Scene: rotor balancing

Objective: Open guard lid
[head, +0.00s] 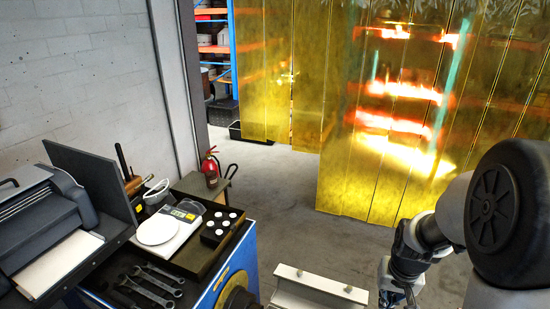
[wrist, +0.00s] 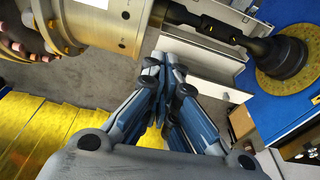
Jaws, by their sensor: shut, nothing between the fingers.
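A pale grey, trough-like panel (head: 318,288), which may be the guard lid, shows at the bottom edge of the head view, cut off by the frame. In the wrist view a similar pale panel (wrist: 207,62) lies beyond my fingers, beneath a dark shaft (wrist: 210,27). I cannot tell from these frames how far the lid is open. My gripper (wrist: 165,68) is shut and empty, its blue-grey fingers together. Its tips overlap the panel's near edge in the picture; contact cannot be told. In the head view my gripper is at the lower right, partly cut off.
A large beige cylinder (wrist: 110,22) and a brass-coloured disc (wrist: 285,85) flank the shaft close to my gripper. A bench with a scale (head: 158,229), a black weight holder (head: 218,229) and wrenches (head: 150,285) stands left. Yellow curtains (head: 350,180) hang behind open floor.

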